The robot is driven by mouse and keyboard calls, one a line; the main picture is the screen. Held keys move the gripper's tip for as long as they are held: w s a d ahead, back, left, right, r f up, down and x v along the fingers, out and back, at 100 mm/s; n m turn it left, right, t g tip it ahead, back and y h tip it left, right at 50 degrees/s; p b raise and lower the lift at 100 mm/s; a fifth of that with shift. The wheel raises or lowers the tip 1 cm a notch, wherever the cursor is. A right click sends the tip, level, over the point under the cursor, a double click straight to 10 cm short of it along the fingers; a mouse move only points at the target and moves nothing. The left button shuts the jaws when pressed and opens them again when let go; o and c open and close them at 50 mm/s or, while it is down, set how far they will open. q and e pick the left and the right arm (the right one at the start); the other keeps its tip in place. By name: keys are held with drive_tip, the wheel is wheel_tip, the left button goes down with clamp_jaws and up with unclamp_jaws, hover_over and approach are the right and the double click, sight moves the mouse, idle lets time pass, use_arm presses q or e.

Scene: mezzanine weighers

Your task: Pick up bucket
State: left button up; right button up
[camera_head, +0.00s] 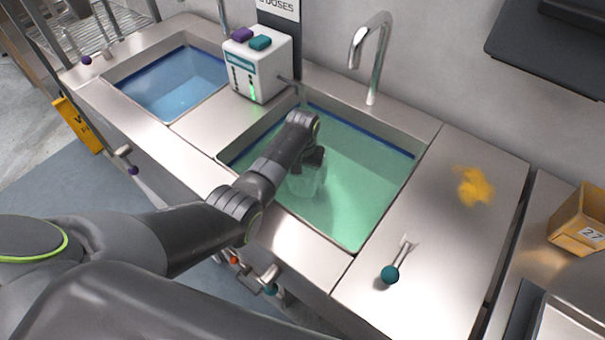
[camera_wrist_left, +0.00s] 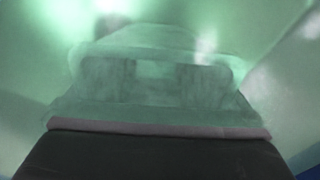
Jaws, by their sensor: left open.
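A translucent bucket (camera_head: 306,181) is in the green-tinted sink (camera_head: 352,190), partly hidden behind my left gripper. My left gripper (camera_head: 312,158) reaches down into that sink, its fingers at the bucket's upper part. In the left wrist view, a pale see-through shape that looks like the bucket (camera_wrist_left: 155,62) fills the middle, hazy and green. Dark gripper parts show along the bottom of that view. The left gripper is open. I cannot tell whether its fingers touch the bucket. My right gripper is not in view.
A white dispenser box (camera_head: 262,72) with purple and teal buttons stands between the green sink and a blue-tinted sink (camera_head: 178,86). A curved tap (camera_head: 372,58) rises behind.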

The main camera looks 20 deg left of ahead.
use_arm(q)
drive_tip(key=shift+c, duration=0.3)
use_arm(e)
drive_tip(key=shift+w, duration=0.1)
use_arm(q)
drive_tip(key=shift+r, duration=0.1)
drive_tip(key=c, duration=1.1)
drive_tip(key=shift+r+p, duration=9.85)
drive_tip(key=shift+r, duration=3.8)
drive_tip(key=shift+c, duration=0.2)
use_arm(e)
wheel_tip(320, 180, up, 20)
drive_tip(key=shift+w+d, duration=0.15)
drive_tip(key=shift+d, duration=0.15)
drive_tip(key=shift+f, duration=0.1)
